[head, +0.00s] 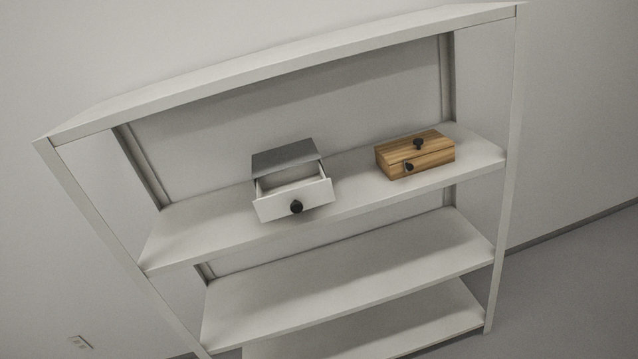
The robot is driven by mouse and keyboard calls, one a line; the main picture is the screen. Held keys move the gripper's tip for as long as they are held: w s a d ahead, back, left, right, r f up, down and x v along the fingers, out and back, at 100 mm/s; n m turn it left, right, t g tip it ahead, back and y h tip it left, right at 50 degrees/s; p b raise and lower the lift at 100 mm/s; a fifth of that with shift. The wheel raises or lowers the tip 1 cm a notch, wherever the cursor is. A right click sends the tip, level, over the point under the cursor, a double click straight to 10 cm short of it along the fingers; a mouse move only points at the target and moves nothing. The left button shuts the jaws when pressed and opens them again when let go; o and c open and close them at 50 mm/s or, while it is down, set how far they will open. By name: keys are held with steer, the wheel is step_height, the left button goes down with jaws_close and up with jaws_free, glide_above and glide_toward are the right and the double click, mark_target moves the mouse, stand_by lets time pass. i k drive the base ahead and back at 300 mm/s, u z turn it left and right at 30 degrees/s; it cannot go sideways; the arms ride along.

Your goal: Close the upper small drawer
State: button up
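A small white drawer (292,202) with a round dark knob stands pulled out of a small cabinet with a grey top (284,156). The cabinet sits on the upper inner shelf of a white shelving unit, left of the middle. The drawer's inside shows and looks empty. A wooden box (415,155) with two dark knobs sits on the same shelf to the right. My gripper is not in view.
The white shelving unit (290,68) appears tilted in the picture. Its upper shelf (190,228) is bare left of the cabinet, and the lower shelves (350,265) look empty. Grey floor (570,285) shows at the right, and a wall outlet (80,342) at the lower left.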

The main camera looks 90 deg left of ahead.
mark_target(296, 189)
steer(key=u, duration=1.45)
steer(key=k, duration=0.55)
steer(key=u, duration=0.65)
steer(key=i, duration=0.5)
steer(key=z, duration=0.05)
steer(key=k, duration=0.5)
steer(key=u, duration=0.45)
steer(key=i, duration=0.35)
steer(key=u, duration=0.05)
